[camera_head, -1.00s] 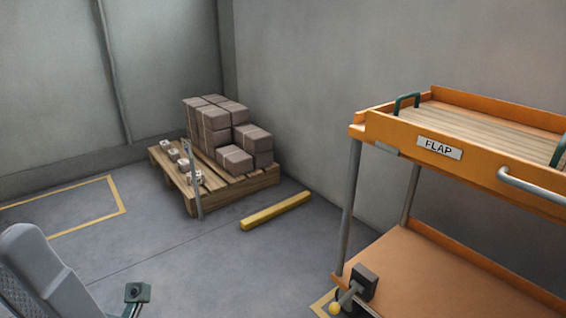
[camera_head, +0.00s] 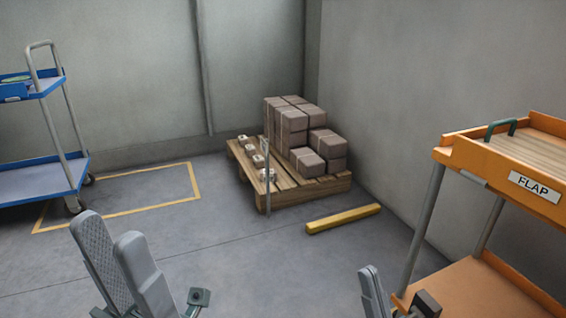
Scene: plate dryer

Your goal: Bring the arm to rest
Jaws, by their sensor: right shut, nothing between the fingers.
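My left gripper (camera_head: 109,228) shows at the lower left, its two grey fingers pointing up and standing apart, with nothing seen between them. My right gripper (camera_head: 370,268) shows at the bottom right of centre, in front of the orange cart's near leg in the picture. Its fingers are together and hold nothing. The rest of both arms is mostly below the picture's edge.
An orange cart (camera_head: 478,158) labelled FLAP stands at the right. A blue cart (camera_head: 38,183) stands at the left. A pallet (camera_head: 312,193) with brown boxes (camera_head: 298,125) sits in the corner. A yellow bar (camera_head: 343,219) lies on the floor. The middle floor is clear.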

